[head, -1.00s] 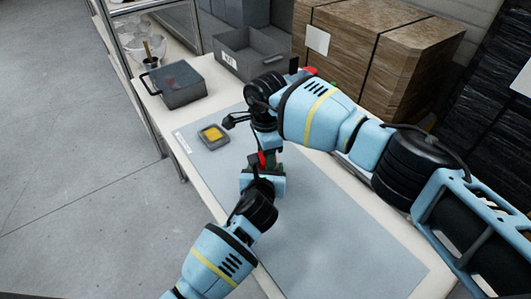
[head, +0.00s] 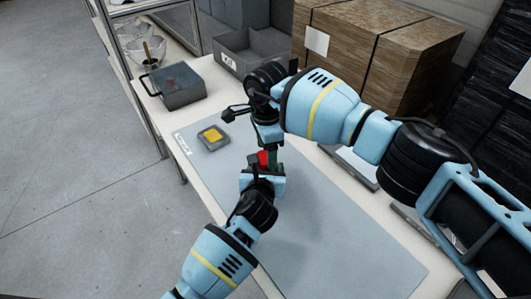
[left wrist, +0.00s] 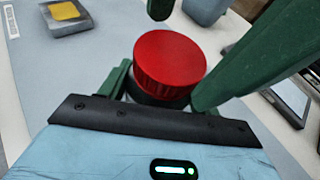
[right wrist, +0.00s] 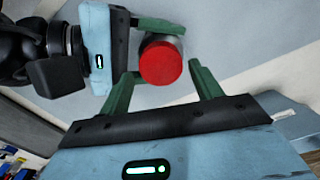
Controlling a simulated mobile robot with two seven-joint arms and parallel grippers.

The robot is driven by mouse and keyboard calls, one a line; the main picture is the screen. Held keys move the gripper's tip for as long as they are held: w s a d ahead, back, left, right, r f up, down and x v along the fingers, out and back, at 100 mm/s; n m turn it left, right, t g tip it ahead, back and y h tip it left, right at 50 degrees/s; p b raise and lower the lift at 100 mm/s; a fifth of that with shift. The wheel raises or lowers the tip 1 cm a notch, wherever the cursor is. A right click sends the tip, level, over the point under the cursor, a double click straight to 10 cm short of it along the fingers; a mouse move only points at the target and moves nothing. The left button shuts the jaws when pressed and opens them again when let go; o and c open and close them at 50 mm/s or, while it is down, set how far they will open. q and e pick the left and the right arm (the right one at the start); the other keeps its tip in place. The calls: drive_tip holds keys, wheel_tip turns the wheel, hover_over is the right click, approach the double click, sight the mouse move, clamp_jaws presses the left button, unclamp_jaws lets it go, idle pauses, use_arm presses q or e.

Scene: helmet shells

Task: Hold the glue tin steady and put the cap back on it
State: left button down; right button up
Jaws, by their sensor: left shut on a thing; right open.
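The glue tin (right wrist: 172,40) is a small grey cylinder, mostly hidden below the red cap (left wrist: 170,60). The cap sits on the top of the tin; how tightly it is seated I cannot tell. In the head view the red cap (head: 263,158) shows between my two grippers. My left gripper (left wrist: 158,92) is shut on the tin from the side and holds it upright or nearly so. My right gripper (right wrist: 163,73) is open above the cap, with its green fingers apart on either side of it. In the head view it comes from above (head: 271,150).
A grey mat (head: 340,240) covers the table, mostly clear at the front. A small dish (head: 204,144) with a yellow pad lies left of the grippers. A flat device (head: 352,165) lies right.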

use_arm(q)
drive_tip(key=shift+s+a+f, duration=0.1)
drive_tip(key=shift+f, duration=0.15)
use_arm(e)
drive_tip(key=shift+s+a+r, duration=0.1)
drive_tip(key=shift+a+r, duration=0.05)
drive_tip(key=shift+r, duration=0.45)
drive_tip(key=shift+a+r, duration=0.1)
drive_tip(key=shift+r, duration=0.45)
drive_tip(key=shift+c, duration=1.3)
drive_tip(key=shift+d+r+n, duration=0.1)
drive_tip(key=shift+r+n, duration=1.6)
drive_tip(key=shift+r, duration=0.05)
use_arm(q)
drive_tip(key=shift+r, duration=0.1)
use_arm(e)
drive_tip(key=shift+f, duration=4.05)
